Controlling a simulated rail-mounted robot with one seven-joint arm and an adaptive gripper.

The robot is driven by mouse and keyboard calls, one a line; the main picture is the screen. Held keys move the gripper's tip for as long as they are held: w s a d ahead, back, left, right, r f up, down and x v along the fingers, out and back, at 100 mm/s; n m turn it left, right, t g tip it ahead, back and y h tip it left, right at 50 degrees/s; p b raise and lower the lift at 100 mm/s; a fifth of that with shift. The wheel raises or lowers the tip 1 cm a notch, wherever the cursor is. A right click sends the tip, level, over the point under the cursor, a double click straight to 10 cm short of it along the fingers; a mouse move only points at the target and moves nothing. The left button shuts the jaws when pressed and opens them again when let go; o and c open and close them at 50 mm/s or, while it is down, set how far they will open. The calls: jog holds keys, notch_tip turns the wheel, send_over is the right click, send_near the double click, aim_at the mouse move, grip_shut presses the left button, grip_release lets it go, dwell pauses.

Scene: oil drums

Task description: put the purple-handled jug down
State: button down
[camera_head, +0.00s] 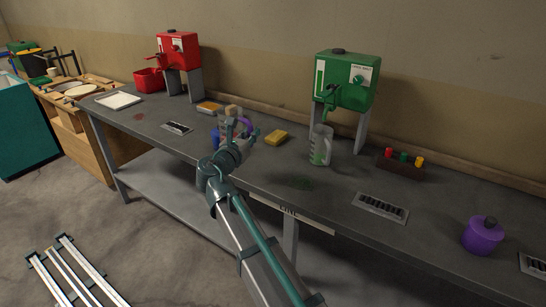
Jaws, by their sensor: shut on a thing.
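The purple-handled jug (246,126) is at the middle of the bench, mostly hidden behind my gripper. Its purple handle shows on the right side and part of its pale body on the left. My gripper (236,121) is shut on the jug, though the fingers are small and partly overlap it. I cannot tell whether the jug's base touches the bench (330,195).
A clear jug with green marks (320,146) stands under the green drum (346,80). A yellow sponge (276,137) lies right of my gripper, and a blue item (215,138) is left of it.

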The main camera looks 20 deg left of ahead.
jog(key=shift+w+d+f, duration=0.65)
jog(key=shift+w+f, duration=1.2)
jog(key=shift+f, duration=0.15)
jog(key=shift+w+d+f, duration=0.6)
jog(key=shift+w+f, duration=1.2)
jog(key=shift+f, duration=0.2)
jog(key=shift+w+d+f, duration=0.65)
jog(key=shift+w+f, duration=1.2)
jog(key=shift+f, duration=0.15)
jog(key=shift+f, duration=0.15)
jog(key=c, duration=1.2)
grip_release()
jog(key=shift+o, duration=0.2)
